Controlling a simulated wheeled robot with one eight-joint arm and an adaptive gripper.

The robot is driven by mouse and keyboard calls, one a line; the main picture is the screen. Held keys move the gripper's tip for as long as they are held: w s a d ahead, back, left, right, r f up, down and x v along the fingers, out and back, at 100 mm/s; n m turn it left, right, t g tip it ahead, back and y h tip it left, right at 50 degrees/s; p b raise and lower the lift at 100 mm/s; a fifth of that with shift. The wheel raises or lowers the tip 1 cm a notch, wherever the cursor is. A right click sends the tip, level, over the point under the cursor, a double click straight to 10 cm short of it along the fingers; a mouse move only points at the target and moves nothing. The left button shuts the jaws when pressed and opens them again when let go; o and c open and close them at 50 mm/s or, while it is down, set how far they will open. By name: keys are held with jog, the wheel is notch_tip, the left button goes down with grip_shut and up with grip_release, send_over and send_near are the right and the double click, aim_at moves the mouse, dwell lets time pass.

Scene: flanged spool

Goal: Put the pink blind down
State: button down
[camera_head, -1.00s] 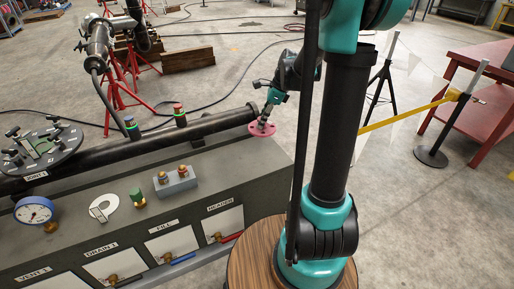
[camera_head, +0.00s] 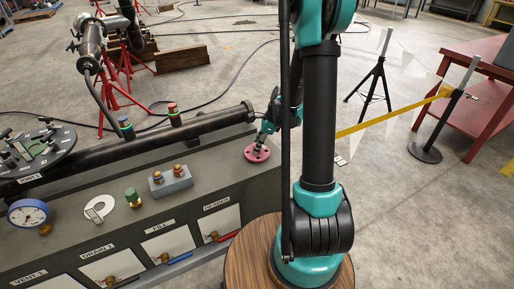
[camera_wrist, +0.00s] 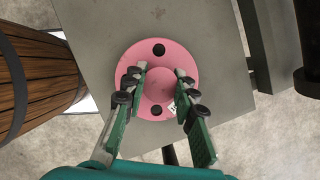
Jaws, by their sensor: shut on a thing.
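The pink blind (camera_head: 257,154) is a round disc with bolt holes, lying flat at the right end of the grey bench top (camera_head: 215,160). It also shows in the wrist view (camera_wrist: 158,54), over the grey surface. My gripper (camera_head: 262,141) points down at it from above. In the wrist view my gripper (camera_wrist: 160,78) has its two green fingers on either side of the blind's middle, shut on it. I cannot tell whether the disc touches the bench top. The pipe (camera_head: 200,125) ends in an open-looking flange behind the blind.
A grey block with two brass fittings (camera_head: 170,182) and a green-topped fitting (camera_head: 133,197) stand left on the bench. A wooden barrel (camera_wrist: 35,70) stands close by the bench. A yellow barrier strap (camera_head: 390,119) and red table (camera_head: 490,115) are at right.

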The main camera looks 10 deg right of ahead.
jog(key=shift+f, duration=0.45)
jog(key=shift+f, duration=0.1)
jog(key=c, duration=1.2)
grip_release()
jog(key=v, duration=1.2)
jog(key=s+f+n+t+h, duration=0.2)
jog(key=s+n+t+h, duration=0.1)
jog(key=s+n, duration=1.7)
jog(key=shift+s+a+f+n+h, duration=0.3)
jog(key=shift+s+f+h, duration=0.15)
jog(key=shift+h, duration=0.25)
